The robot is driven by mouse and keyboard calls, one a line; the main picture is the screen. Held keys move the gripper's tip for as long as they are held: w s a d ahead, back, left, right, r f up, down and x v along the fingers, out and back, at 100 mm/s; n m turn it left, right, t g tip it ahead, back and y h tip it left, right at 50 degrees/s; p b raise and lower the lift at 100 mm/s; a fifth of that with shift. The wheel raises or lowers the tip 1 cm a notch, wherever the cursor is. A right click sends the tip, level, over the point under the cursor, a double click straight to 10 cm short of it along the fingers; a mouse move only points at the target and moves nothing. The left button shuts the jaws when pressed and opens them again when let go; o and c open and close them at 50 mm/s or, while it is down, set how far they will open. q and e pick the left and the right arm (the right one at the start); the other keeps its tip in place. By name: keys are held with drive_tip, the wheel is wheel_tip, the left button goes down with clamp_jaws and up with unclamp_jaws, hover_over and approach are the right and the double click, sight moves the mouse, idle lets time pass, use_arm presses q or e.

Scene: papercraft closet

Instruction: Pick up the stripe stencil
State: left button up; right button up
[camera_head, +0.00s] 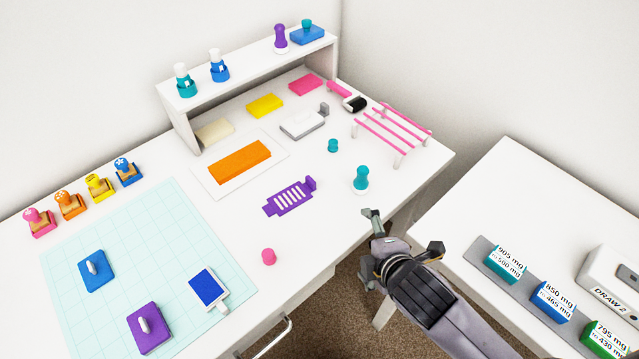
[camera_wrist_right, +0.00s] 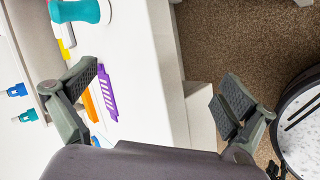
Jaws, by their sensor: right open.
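The stripe stencil (camera_head: 290,197) is a flat purple plate with several slots and a raised tab at its right end. It lies on the white desk, right of the orange block. It also shows in the right wrist view (camera_wrist_right: 107,92), partly behind one finger. My right gripper (camera_head: 403,228) is open and empty at the desk's front edge, to the right of the stencil and apart from it. In the right wrist view its fingers (camera_wrist_right: 165,95) are spread wide, with the desk edge between them. My left gripper is not in view.
A teal stamp (camera_head: 361,180) stands between the stencil and the desk edge, close to my right gripper. A small teal piece (camera_head: 333,146) and a pink piece (camera_head: 268,256) stand nearby. A pink rack (camera_head: 392,128) is at the back right. A second table (camera_head: 520,210) stands at right.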

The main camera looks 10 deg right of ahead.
sight(297, 200)
drive_tip(key=a+r+n, duration=0.1)
drive_tip(key=n, duration=0.1)
drive_tip(key=w+a+r+n+t+y, duration=0.1)
drive_tip(key=n, duration=0.2)
drive_tip(key=a+r+n, duration=0.1)
drive_tip(key=r+n, duration=0.1)
drive_tip(key=n, duration=0.1)
drive_tip(key=shift+w+t+y, duration=0.25)
drive_tip(key=shift+t+y, duration=0.15)
drive_tip(key=n, duration=0.3)
drive_tip(key=a+r+n+y, duration=0.1)
drive_tip(key=n, duration=0.1)
drive_tip(key=a+r+n, duration=0.1)
drive_tip(key=n, duration=0.2)
drive_tip(key=shift+s+r+n+t+y, duration=0.25)
drive_tip(key=shift+s+n+t+y, duration=0.05)
drive_tip(key=shift+s+t+y, duration=0.1)
drive_tip(key=n, duration=0.2)
drive_tip(key=n+y, duration=0.1)
drive_tip(key=n, duration=0.1)
drive_tip(key=s+n, duration=0.1)
drive_tip(key=n, duration=0.1)
drive_tip(key=shift+a+r, duration=0.3)
drive_tip(key=shift+w+a+n+y, duration=0.1)
drive_tip(key=shift+a+n+y, duration=0.05)
drive_tip(key=shift+n+y, duration=0.25)
drive_tip(key=b+x, duration=0.1)
drive_tip(key=x, duration=1.6)
drive_tip(key=shift+w+f, duration=0.1)
drive_tip(key=shift+f, duration=0.1)
